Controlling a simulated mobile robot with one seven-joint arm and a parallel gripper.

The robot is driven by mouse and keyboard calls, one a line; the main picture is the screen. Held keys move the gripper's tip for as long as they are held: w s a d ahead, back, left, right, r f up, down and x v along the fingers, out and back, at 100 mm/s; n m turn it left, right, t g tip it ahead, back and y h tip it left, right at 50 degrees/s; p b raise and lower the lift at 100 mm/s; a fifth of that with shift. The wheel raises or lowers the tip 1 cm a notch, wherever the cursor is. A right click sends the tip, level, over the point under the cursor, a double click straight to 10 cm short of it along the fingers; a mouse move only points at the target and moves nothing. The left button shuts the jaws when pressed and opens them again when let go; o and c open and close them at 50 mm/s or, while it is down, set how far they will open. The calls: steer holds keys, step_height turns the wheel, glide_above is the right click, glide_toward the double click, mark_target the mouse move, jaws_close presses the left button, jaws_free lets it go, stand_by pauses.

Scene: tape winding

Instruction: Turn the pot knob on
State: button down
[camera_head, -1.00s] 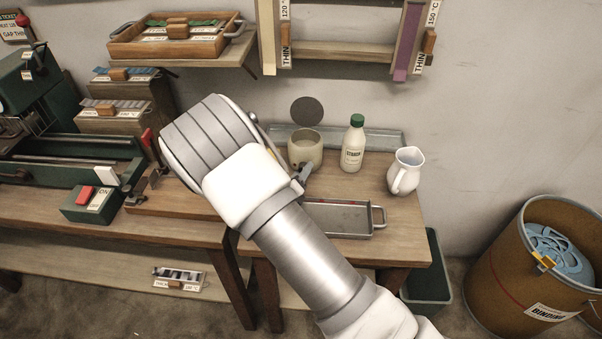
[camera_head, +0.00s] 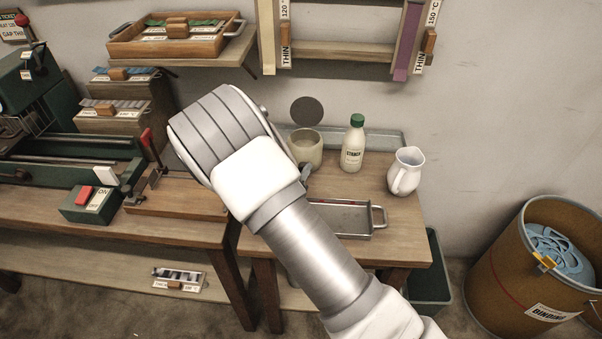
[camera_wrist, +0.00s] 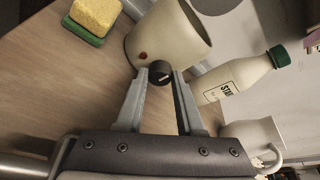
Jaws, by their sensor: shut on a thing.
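The cream pot (camera_head: 306,148) stands on the right-hand wooden table, partly behind my arm; it also shows in the wrist view (camera_wrist: 172,35). The dark round pot knob (camera_wrist: 159,73) with a light mark is on the front of the pot. A small red-brown spot on the pot is beside the knob. My gripper (camera_wrist: 160,76) is shut on the knob, with one finger on each side of it. In the head view only a dark fingertip part (camera_head: 306,173) of the gripper shows beyond my wrist, just in front of the pot.
A white bottle with a green cap (camera_head: 353,145) and a white pitcher (camera_head: 405,171) stand right of the pot. A metal tray (camera_head: 342,219) lies in front. A yellow and green sponge (camera_wrist: 92,18) is near the pot. A red-switch box (camera_head: 91,204) is at left.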

steer(key=m+b, duration=0.1)
steer(key=m+y+b, duration=0.1)
steer(key=m, duration=0.1)
steer(key=shift+d+f+y+b, duration=0.2)
steer(key=shift+y+b, duration=0.1)
steer(key=shift+b, duration=0.1)
steer(key=m+y+b, duration=0.2)
steer(key=m+b, duration=0.1)
steer(key=b, duration=0.2)
steer(key=shift+d+f+b, duration=0.1)
steer(key=shift+d+b, duration=0.1)
steer(key=shift+b, duration=0.2)
steer(key=m+y+b, duration=0.2)
steer(key=m+b, duration=0.1)
steer(key=b, duration=0.5)
steer(key=shift+d+m+y+b, duration=0.15)
steer(key=shift+m+y+b, duration=0.15)
steer(key=shift+m+b, duration=0.1)
steer(key=shift+m+y+b, duration=0.4)
steer(key=shift+m+b, duration=0.3)
steer(key=shift+b, duration=0.55)
steer(key=shift+r+m+t+b, duration=0.2)
steer(key=shift+m+t+b, duration=0.2)
steer(key=shift+m+b, duration=0.15)
steer(key=c, duration=0.8)
jaws_free()
steer(key=shift+s, duration=0.15)
